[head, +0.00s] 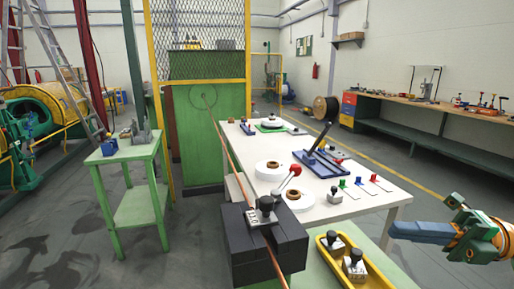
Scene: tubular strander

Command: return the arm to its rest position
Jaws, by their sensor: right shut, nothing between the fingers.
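My right gripper (396,229) comes in from the right edge, with its blue fingers together and pointing left. It is empty and shows in front of the white table's (365,180) near right corner, to the right of the yellow tray (388,280). I cannot tell how high it is or whether it is clear of the table leg. My left gripper is not in view.
A black block (245,245) with a copper-coloured rod stands at the front middle. The white table holds white reels (270,170), a lever on a blue base (320,165) and small coloured pieces. A green stand (135,150) is at left. Open floor lies right of the table.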

